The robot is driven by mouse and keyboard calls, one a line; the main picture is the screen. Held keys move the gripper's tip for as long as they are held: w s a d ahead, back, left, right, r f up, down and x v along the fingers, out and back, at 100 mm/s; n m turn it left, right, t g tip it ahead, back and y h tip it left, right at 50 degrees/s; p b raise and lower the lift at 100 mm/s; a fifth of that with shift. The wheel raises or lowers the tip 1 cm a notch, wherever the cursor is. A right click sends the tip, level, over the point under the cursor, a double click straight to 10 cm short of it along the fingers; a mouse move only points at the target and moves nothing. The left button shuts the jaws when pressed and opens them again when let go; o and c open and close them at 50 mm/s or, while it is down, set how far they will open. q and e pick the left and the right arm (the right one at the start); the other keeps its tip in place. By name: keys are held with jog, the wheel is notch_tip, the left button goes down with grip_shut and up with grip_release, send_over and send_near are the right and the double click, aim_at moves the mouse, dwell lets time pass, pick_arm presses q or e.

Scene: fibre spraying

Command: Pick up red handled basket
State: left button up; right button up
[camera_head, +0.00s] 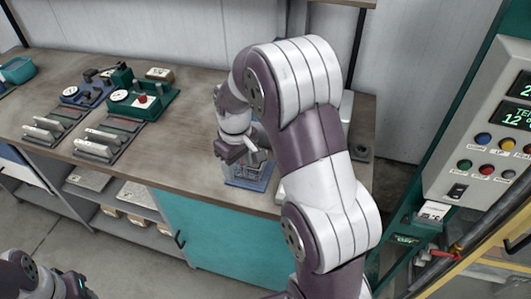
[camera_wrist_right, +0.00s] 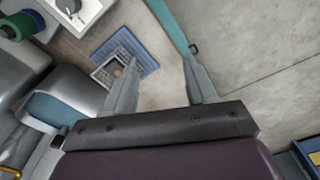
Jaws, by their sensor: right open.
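A small grey wire basket (camera_wrist_right: 106,73) with a reddish spot on it sits on a blue ribbed mat (camera_wrist_right: 138,50) near the counter edge, in the right wrist view. In the head view the basket (camera_head: 244,168) and blue mat (camera_head: 250,184) are partly hidden under my right gripper (camera_head: 243,154). My right gripper (camera_wrist_right: 158,62) is open and empty, above the basket; in the wrist view its left finger overlaps the basket and mat. Whether it touches the basket I cannot tell. Part of my left arm shows at the lower left; its fingers are out of view.
The wooden counter (camera_head: 185,165) holds a green device (camera_head: 143,100), a blue device (camera_head: 88,90) and slotted racks (camera_head: 98,142) to the left. A teal bin (camera_head: 17,69) stands at the far left. A control panel (camera_head: 490,140) stands at the right. Counter left of the mat is bare.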

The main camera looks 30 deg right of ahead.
jog(key=w+d+r+n+p, duration=0.2)
jog(key=w+d+r+p, duration=0.25)
jog(key=w, duration=0.45)
jog(key=shift+g, duration=0.3)
jog(key=f, duration=0.1)
jog(key=s+d+f, duration=0.1)
jog(key=f, duration=0.3)
jog(key=shift+s+d+f+b, duration=0.2)
jog(key=shift+d+b, duration=0.1)
jog(key=f+p, duration=0.1)
jog(key=f, duration=0.1)
jog(key=f+p, duration=0.1)
jog(key=f, duration=0.2)
jog(key=f+p, duration=0.1)
jog(key=f, duration=0.1)
jog(key=shift+s+a+f, duration=0.1)
jog(key=shift+a+f, duration=0.1)
jog(key=shift+a, duration=0.1)
jog(key=shift+f, duration=0.2)
jog(key=c, duration=0.7)
grip_shut()
pick_arm(q)
notch_tip(320, 180, up, 9)
jog(key=w, duration=0.1)
jog(key=shift+a, duration=0.35)
pick_arm(e)
jog(key=shift+r, duration=0.1)
